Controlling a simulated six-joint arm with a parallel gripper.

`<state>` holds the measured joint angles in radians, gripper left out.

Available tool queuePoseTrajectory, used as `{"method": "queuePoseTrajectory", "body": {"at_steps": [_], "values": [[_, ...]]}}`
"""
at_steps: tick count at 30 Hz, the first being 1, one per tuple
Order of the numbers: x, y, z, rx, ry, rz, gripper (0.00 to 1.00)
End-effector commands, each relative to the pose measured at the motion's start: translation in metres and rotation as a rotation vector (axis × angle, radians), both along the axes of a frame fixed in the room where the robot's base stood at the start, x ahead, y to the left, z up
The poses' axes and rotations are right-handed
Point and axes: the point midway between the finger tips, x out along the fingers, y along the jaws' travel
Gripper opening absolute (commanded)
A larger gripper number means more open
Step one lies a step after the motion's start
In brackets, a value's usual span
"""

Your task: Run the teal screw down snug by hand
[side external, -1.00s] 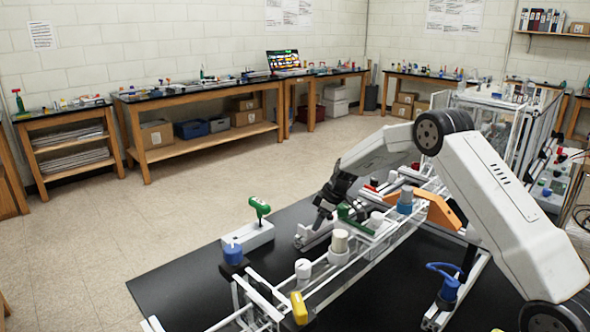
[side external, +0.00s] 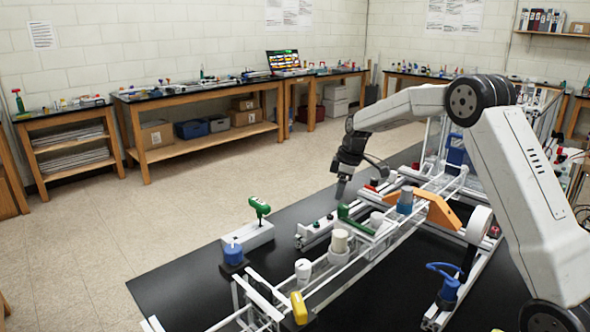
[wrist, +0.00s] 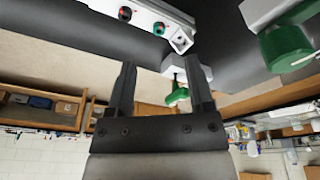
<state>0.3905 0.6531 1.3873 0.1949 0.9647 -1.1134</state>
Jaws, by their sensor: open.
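A white rail (side external: 318,232) lies on the black table, with small dark screw heads that are too small to tell apart by colour in the side view. In the wrist view the rail (wrist: 172,10) shows a teal-ringed screw (wrist: 158,28) near its end and a red one (wrist: 125,13) beside it. Both look seated in the rail; how tight they are I cannot tell. My gripper (side external: 341,188) is above and beyond the rail, apart from it. In the wrist view my gripper (wrist: 160,75) is open, with nothing between its fingers.
A green-handled tool (side external: 260,207) stands on a white block left of the rail. Bare black table (side external: 190,275) lies at the front left.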

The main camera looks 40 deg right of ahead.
Motion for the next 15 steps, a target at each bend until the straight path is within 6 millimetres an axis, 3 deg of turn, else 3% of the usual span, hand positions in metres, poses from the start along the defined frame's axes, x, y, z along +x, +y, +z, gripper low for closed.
{"method": "queuePoseTrajectory", "body": {"at_steps": [15], "values": [[-0.036,-0.018,0.058,-0.215,0.153,0.005,0.67]]}}
